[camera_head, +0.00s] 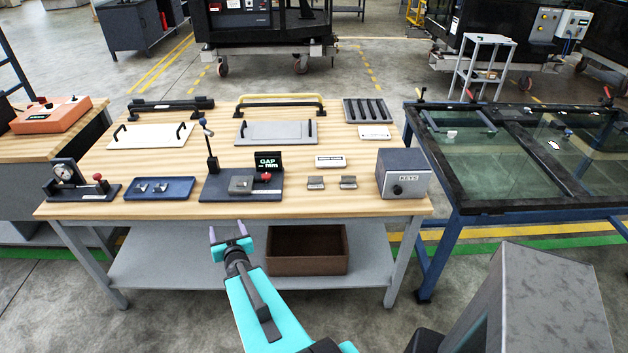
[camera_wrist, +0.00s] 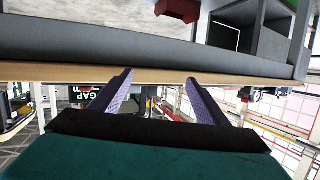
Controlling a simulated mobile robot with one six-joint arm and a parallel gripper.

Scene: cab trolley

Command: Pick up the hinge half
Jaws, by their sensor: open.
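Two small grey metal pieces that look like hinge halves, a left one (camera_head: 315,183) and a right one (camera_head: 348,182), lie side by side near the front of the wooden table (camera_head: 300,209). Small metal parts (camera_head: 160,187) also lie in a blue tray (camera_head: 180,193) at the front left; I cannot tell whether they are hinge halves. My gripper (camera_head: 227,231) is open and empty, in front of the table's front edge, apart from all these pieces. In the wrist view its two fingers (camera_wrist: 158,80) are spread with nothing between them, and no hinge half is clear there.
A grey fixture with a post (camera_head: 212,188) and a small "GAP" display (camera_head: 268,161) stands left of the pieces. A grey "KEYS" box (camera_head: 404,174) stands to their right, and a white label block (camera_head: 331,161) behind. A brown bin (camera_head: 307,264) sits on the lower shelf.

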